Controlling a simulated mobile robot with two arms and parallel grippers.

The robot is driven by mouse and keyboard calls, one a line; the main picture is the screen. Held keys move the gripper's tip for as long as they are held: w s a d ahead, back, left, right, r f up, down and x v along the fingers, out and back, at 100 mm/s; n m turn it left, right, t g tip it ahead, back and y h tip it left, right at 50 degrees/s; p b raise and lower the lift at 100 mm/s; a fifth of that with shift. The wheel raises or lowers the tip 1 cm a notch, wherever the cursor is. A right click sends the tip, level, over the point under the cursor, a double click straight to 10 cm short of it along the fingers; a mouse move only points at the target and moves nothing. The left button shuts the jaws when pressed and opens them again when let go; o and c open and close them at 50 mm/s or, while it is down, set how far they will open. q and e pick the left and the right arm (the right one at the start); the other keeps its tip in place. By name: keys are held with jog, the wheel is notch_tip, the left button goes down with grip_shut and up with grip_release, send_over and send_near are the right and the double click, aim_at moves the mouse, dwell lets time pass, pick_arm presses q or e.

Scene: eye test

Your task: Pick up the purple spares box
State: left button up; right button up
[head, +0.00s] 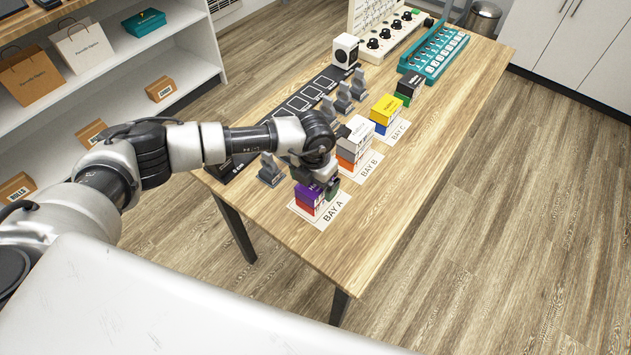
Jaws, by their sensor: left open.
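The purple spares box (306,194) lies on top of a red box (306,209) in a stack on the white BAY A card (327,218), near the table's left front edge. My left gripper (325,178) points down at this stack, over its back right part. It is open. It hides part of the purple box, and I cannot tell whether its fingers touch the box. A dark green box (333,188) shows just right of the purple one, partly hidden by the gripper. My right gripper is not in view.
The BAY B stack with a white top box (360,130) and the BAY C stack with a yellow top box (385,107) stand farther back. A grey holder (271,172) stands left of the gripper. The wooden table (440,150) is bare on its right side.

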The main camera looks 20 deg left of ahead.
pick_arm(q)
jog(key=shift+f, duration=0.5)
jog(key=shift+c, duration=0.2)
jog(key=c, duration=0.9)
jog(key=shift+c, duration=0.5)
jog(key=shift+r, duration=0.15)
